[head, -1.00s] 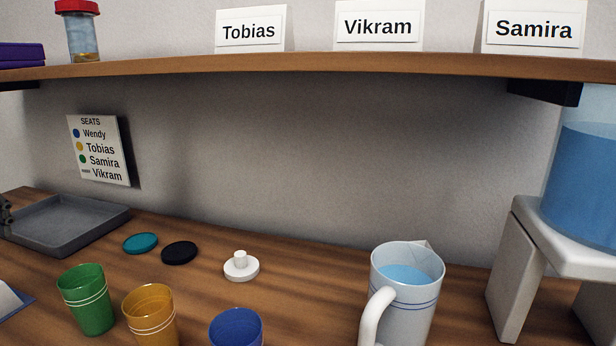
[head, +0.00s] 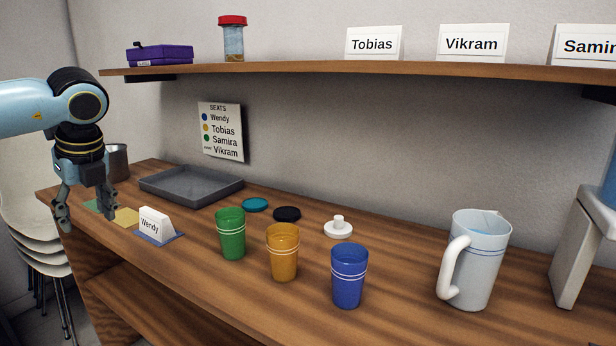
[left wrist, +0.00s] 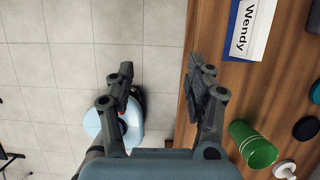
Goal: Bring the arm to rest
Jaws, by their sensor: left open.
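My left gripper (head: 86,214) hangs fingers down at the table's left front corner in the head view. It is open and empty. In the left wrist view the open fingers (left wrist: 160,72) stand apart over the floor, with the right finger along the table's edge. The Wendy name card (head: 155,223) stands on a blue mat to the right of the gripper, apart from it. The card also shows in the left wrist view (left wrist: 244,28). My right gripper is in neither view.
A green cup (head: 231,234), an orange cup (head: 282,252), a blue cup (head: 349,275) and a white jug (head: 474,262) stand on the table. A grey tray (head: 190,184) lies behind. A metal cup (head: 118,163) stands behind the gripper. Stacked chairs (head: 32,238) are at left.

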